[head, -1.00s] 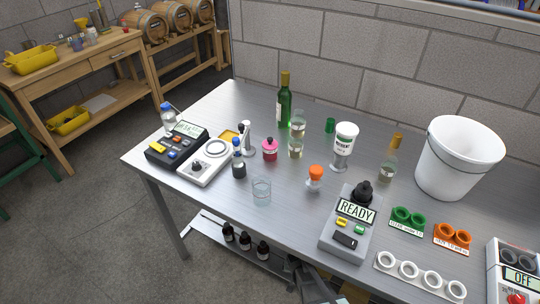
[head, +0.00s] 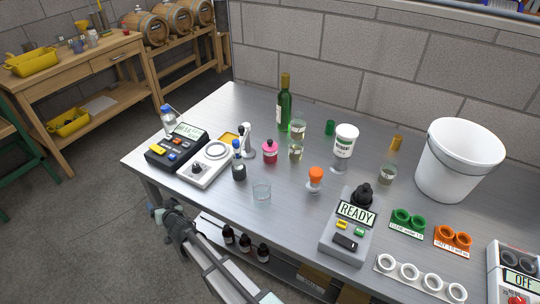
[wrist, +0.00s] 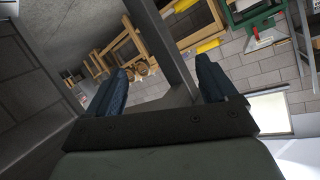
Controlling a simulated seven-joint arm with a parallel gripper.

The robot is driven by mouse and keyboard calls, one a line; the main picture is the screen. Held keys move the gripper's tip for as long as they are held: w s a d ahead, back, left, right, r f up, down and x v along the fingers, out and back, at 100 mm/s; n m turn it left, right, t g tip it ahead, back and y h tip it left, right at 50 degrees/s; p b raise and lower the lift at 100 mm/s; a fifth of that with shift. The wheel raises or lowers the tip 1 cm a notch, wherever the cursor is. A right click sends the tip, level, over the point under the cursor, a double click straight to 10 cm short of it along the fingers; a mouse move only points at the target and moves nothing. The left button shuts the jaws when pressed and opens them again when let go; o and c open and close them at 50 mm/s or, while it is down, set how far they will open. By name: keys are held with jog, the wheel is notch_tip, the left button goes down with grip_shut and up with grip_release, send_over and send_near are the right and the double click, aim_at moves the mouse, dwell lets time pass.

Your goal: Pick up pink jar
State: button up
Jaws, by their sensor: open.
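My gripper (head: 158,211) is at the front left, off the table's front edge and well away from the jar. In the wrist view my gripper (wrist: 164,82) has its two blue fingers wide apart with nothing between them. The jar does not show in the wrist view.
A white scale (head: 205,168) lies left. A white bucket (head: 455,165) stands right.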

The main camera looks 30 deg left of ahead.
jog(key=s+a+r+n+g+y, duration=0.2)
jog(key=s+a+r, duration=0.4)
jog(key=r, duration=0.4)
jog(key=s+a+r+n+g+y, duration=0.1)
jog(key=s+a+r+g+y, duration=0.2)
jog(key=s+r, duration=0.65)
jog(key=w+d+r+m+t+h, duration=0.2)
jog(key=w+d+r+m+t, duration=0.15)
jog(key=w+d+r, duration=0.5)
jog(key=w+d+r+m+t+h, duration=0.2)
jog(key=w+d+r+t, duration=0.3)
jog(key=w+r, duration=0.65)
jog(key=n+g+h, duration=0.2)
jog(key=g+h, duration=0.2)
jog(key=h, duration=0.6)
send_near(270, 149)
jog(key=x, duration=0.8)
jog(key=shift+x, duration=2.7)
jog(key=shift+w+d, duration=0.15)
jog(key=shift+d, duration=0.05)
jog(key=c, duration=1.5)
